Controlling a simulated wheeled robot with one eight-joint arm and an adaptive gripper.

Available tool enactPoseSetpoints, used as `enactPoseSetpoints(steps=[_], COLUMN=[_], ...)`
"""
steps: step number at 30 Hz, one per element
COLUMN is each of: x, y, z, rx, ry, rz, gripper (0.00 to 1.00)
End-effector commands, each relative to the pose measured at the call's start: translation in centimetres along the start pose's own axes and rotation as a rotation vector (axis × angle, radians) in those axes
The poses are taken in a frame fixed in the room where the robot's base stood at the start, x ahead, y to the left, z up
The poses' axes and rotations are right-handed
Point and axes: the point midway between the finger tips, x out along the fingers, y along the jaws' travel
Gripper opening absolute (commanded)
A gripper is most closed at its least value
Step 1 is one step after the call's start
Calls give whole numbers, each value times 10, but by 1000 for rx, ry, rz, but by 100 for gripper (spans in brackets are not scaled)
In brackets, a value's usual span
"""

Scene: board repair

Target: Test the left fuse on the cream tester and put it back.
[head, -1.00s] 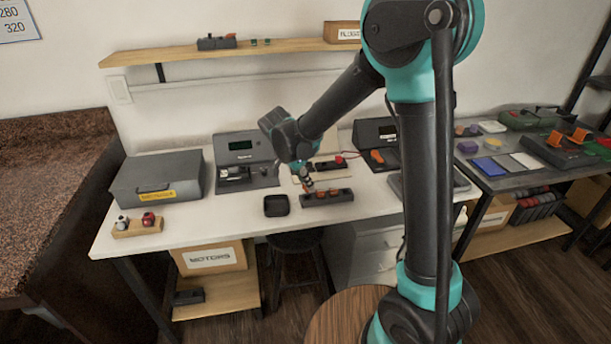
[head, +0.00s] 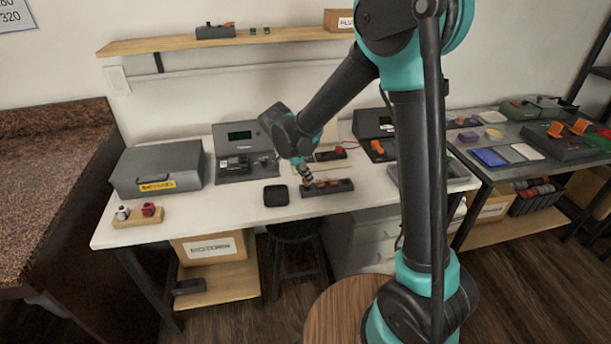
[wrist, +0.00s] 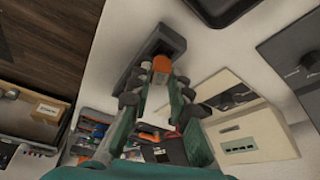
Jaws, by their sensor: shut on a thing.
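A dark fuse block (head: 340,187) lies near the front of the white table, with orange fuses in a row. My gripper (head: 305,181) is at the block's left end, pointing down. In the wrist view my gripper (wrist: 160,76) is shut on an orange fuse (wrist: 160,64), with the dark block (wrist: 172,40) right behind it. I cannot tell whether this fuse is fully seated or slightly raised. The cream tester (wrist: 238,125) shows beside the fingers in the wrist view; in the head view my arm hides most of it.
A black tray (head: 276,196) stands just left of the block. A grey tester with a screen (head: 240,150) and a grey case (head: 158,168) stand further left. A small wooden holder (head: 137,216) is at the front left. The table's front edge is close to the block.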

Motion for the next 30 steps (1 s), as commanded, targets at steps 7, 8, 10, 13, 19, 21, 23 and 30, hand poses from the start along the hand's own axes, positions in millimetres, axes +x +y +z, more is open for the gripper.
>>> enactPoseSetpoints(steps=[7,8,10,13,19,21,23,30], x=[0,0,0,0,0,1,2,6], y=[0,0,0,0,0,0,0,0], z=[0,0,0,0,0,0,1,2], rx=[0,0,0,0,0,0,0,0], ry=[0,0,0,0,0,0,0,0], rz=[0,0,0,0,0,0,0,0], gripper=[0,0,0,0,0,0,0,0])
